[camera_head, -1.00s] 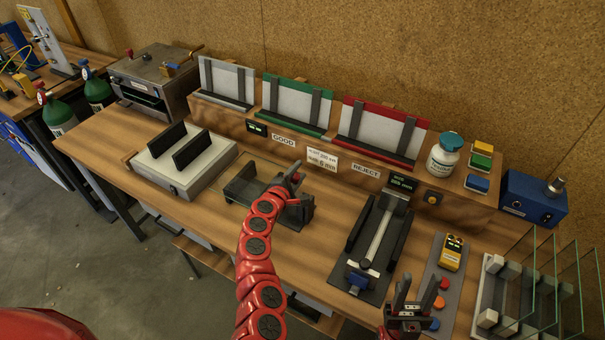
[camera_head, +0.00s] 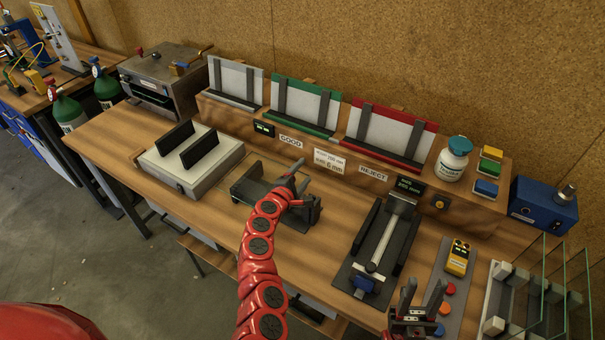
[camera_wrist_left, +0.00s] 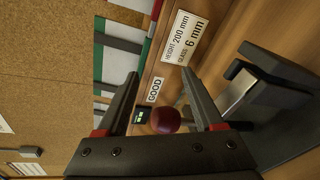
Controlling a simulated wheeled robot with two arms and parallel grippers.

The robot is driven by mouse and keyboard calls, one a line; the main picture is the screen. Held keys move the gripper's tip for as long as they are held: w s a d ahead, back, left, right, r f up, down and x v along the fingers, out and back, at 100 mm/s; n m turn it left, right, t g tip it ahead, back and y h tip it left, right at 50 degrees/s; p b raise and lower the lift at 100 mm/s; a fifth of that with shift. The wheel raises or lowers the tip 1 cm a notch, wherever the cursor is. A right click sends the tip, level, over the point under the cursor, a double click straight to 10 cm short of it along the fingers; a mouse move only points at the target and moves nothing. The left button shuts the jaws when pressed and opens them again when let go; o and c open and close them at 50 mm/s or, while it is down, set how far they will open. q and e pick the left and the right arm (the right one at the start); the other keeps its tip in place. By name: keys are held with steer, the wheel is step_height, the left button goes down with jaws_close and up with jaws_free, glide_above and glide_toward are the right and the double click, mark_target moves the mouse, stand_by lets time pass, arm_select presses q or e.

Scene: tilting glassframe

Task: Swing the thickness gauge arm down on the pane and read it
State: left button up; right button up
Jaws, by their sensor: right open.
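My left gripper (camera_head: 294,184) is over the black bracket (camera_head: 250,186) in the middle of the bench. In the left wrist view its two fingers (camera_wrist_left: 160,100) stand wide apart. A dark red ball knob (camera_wrist_left: 166,120) shows between them, touching neither finger as far as I can tell. It may belong to the gauge arm, whose lever I cannot make out. A small green-lit display (camera_head: 264,129) sits on the ledge behind; it also shows beside the knob in the left wrist view (camera_wrist_left: 140,117). A faint pane edge may rise at the bracket. My right gripper (camera_head: 416,302) is open and empty at the front right.
A slide fixture with a blue block (camera_head: 364,285) stands between my grippers. Glass sheets (camera_head: 553,285) stand in a rack at far right. A yellow meter (camera_head: 458,258) lies nearby. A grey unit with black bars (camera_head: 192,160) is left of the bracket.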

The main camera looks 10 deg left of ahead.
arm_select(q)
steer(key=shift+s, duration=0.1)
steer(key=b+v, duration=0.3)
steer(key=v, duration=1.4)
steer(key=shift+b, duration=0.3)
steer(key=shift+s+r, duration=0.1)
steer(key=shift+r, duration=0.05)
